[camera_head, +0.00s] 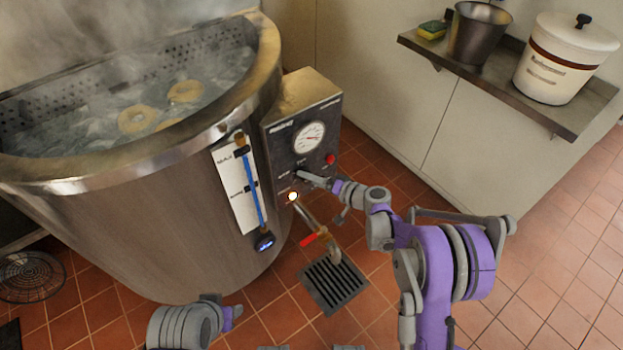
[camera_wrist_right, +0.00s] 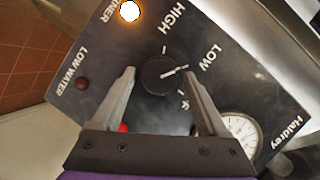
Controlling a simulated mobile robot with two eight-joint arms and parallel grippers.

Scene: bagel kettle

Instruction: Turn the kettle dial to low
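The black kettle dial (camera_wrist_right: 160,75) sits on the dark control panel (camera_head: 290,146) on the kettle's right side. In the right wrist view its white pointer mark faces right, toward the LOW label, with HIGH above and a partly covered label below. My right gripper (camera_wrist_right: 160,72) is open, its fingertips on either side of the dial with a small gap showing at each side. In the head view the right gripper (camera_head: 303,175) reaches the panel's lower part and mostly hides the dial.
The large steel kettle (camera_head: 150,215) holds steaming water with several bagels. A lit burner lamp (camera_head: 293,196) glows below the dial, near a drain valve with a red handle (camera_head: 312,238). A gauge (camera_head: 309,137) sits above. A wall shelf (camera_head: 490,75) stands right; tiled floor is open there.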

